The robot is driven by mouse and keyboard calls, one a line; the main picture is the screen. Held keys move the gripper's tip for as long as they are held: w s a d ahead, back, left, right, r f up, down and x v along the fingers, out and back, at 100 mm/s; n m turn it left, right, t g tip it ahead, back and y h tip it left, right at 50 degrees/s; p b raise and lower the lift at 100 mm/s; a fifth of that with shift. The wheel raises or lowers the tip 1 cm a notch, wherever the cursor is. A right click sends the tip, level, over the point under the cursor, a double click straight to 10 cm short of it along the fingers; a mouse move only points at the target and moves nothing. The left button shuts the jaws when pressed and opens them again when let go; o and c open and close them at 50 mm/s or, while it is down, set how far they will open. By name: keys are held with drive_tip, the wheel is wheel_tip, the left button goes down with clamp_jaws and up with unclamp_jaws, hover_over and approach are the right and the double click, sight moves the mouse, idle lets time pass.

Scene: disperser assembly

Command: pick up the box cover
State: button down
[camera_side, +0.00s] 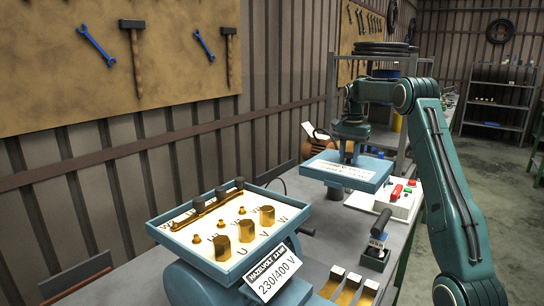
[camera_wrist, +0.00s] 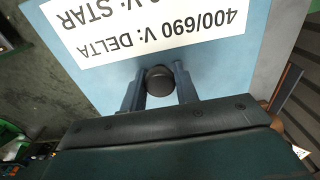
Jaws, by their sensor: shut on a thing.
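The box cover (camera_side: 376,183) is a flat blue lid with a white label on top. It fills the upper part of the wrist view (camera_wrist: 105,78), where the label reads 400/690 V: DELTA and V: STAR. My gripper (camera_side: 348,156) is directly above it, pointing down. In the wrist view my gripper (camera_wrist: 159,88) has a finger on each side of the cover's round black knob (camera_wrist: 159,80) and is shut on it. The cover looks level. A dark part shows below it, and I cannot tell whether the cover is clear of what is underneath.
An open blue terminal box (camera_side: 222,268) with brass posts, bars and a 230/400 V plate stands at front left. A control box (camera_side: 398,200) with red and green buttons is right of the cover. A black-handled tool (camera_side: 379,235) and brass pieces (camera_side: 348,292) are in front.

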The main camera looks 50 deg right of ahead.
drive_tip(key=shift+r, duration=0.5)
